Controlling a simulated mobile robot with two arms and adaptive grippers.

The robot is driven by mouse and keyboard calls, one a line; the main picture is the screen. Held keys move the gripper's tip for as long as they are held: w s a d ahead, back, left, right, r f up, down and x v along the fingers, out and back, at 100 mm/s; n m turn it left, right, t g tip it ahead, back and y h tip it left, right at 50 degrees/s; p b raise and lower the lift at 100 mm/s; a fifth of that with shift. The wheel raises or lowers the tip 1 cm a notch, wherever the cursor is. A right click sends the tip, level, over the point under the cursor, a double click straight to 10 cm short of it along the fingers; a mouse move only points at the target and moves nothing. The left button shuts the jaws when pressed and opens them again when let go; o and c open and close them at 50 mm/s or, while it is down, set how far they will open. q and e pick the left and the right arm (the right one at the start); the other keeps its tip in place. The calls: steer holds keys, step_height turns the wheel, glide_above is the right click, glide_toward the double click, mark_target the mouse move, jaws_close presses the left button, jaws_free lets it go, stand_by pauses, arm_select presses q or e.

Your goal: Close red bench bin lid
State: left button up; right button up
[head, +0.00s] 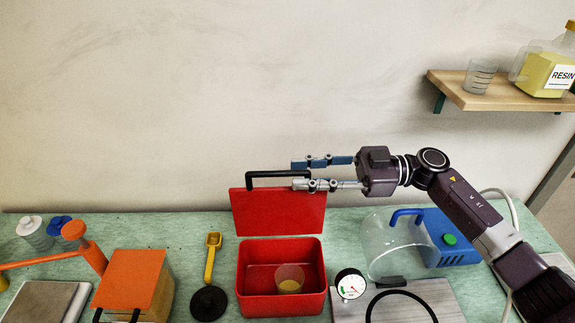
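The red bench bin (243,290) stands on the bench in the head view, its top uncovered. Its red lid (277,213) stands upright at the back of the bin, with a black bar handle (265,174) along its top edge. My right gripper (293,174) reaches in from the right at the handle's right part. Its two fingers are apart, one above and one below the handle in the picture; I cannot tell whether they touch it. A clear cup with yellow contents (289,279) is inside the bin. My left gripper is not in view.
A dial gauge (350,285) stands just right of the bin, near a clear dome (390,250) and a blue device (452,240). Left are a yellow scoop (211,258) and an orange-topped box (132,277). A wooden shelf (500,94) holds a resin jug (545,72).

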mark_target(285, 173)
steer(key=a+p, duration=0.1)
steer(key=a, duration=0.2)
steer(key=shift+w+r, duration=0.1)
steer(key=shift+r, duration=0.05)
steer(key=shift+a+f, duration=0.2)
steer(key=shift+a, duration=0.45)
steer(key=shift+w, duration=0.1)
jaws_close()
